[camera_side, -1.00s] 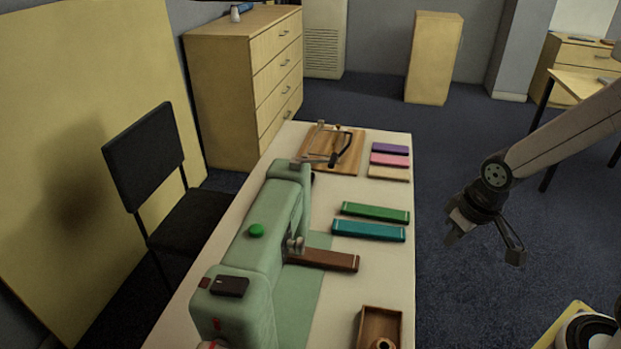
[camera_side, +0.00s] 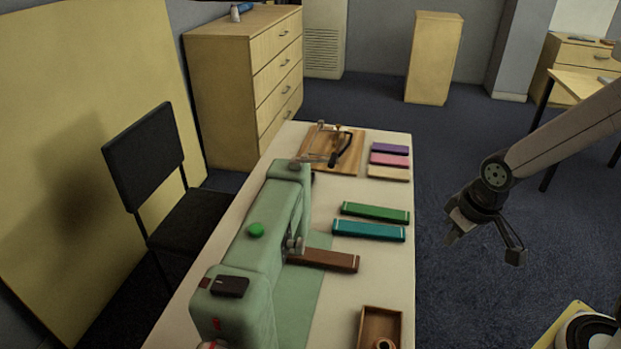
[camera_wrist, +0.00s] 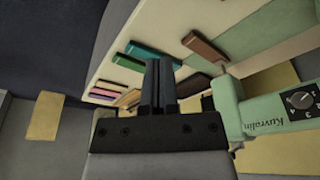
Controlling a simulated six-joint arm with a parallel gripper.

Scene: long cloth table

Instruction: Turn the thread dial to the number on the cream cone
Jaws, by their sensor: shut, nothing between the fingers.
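A pale green sewing machine (camera_side: 255,262) stands along the left part of the table in the side view. In the wrist view its end (camera_wrist: 240,117) carries the lettering "Kuvralin" and a dark round thread dial (camera_wrist: 301,98) with numbers around it. My gripper (camera_side: 450,238) is over the floor to the right of the table, well apart from the machine. Its two dark fingers (camera_wrist: 160,67) are together with nothing between them. I cannot make out a cream cone in either view.
Green (camera_side: 376,212), teal (camera_side: 368,231) and brown (camera_side: 322,260) bars lie right of the machine. A small wooden tray (camera_side: 364,322) is near the front. A wooden board (camera_side: 345,158) with a metal device lies at the far end. A black chair (camera_side: 146,150) stands left.

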